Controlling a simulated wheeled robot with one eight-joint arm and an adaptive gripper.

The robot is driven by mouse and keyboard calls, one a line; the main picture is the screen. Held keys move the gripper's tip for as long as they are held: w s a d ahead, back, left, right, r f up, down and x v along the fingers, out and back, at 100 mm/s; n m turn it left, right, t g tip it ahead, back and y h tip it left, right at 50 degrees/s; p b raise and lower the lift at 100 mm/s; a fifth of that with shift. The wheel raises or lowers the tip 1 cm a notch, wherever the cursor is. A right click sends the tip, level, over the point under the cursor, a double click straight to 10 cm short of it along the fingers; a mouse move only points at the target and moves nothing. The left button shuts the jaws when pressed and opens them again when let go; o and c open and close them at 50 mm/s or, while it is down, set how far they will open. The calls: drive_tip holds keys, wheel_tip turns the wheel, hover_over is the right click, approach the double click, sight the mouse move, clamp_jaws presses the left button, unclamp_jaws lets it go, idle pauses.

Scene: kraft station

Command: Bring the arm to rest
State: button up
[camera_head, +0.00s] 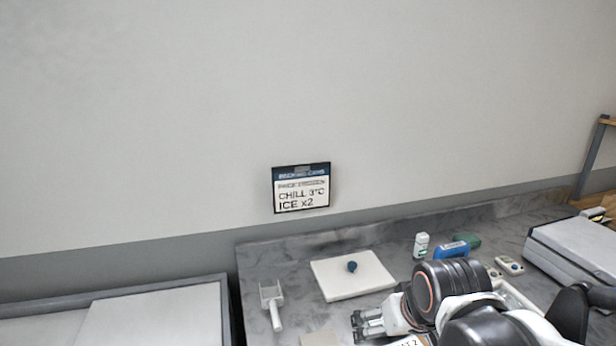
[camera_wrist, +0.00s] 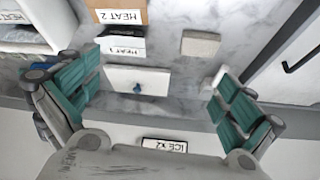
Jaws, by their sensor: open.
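My gripper (camera_head: 368,322) is above the grey counter (camera_head: 296,263) in the head view, in front of the white board with the blue knob. In the wrist view my gripper (camera_wrist: 152,105) has its two teal-padded fingers spread wide apart, with nothing between them. My arm reaches in from the lower right and hides part of the counter. The white board (camera_head: 335,283) lies flat on the counter, and its blue knob (camera_head: 352,267) stands near the middle. The board also shows between the fingers in the wrist view (camera_wrist: 121,76).
A white scoop (camera_head: 275,308) lies left of the board. A small white bottle (camera_head: 421,245), a blue device (camera_head: 450,250) and a grey case (camera_head: 575,247) are to the right. A wall sign (camera_head: 301,188) reads CHILL and ICE x2. Boxes marked HEAT (camera_wrist: 124,12) show in the wrist view.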

drive_tip(key=s+d+m+t+b, duration=0.1)
drive_tip(key=s+d+b, duration=0.2)
drive_tip(key=s, duration=0.4)
drive_tip(key=shift+s+d+h, duration=0.2)
drive_tip(key=shift+d+h, duration=0.1)
drive_tip(key=shift+d, duration=0.15)
idle(0.3)
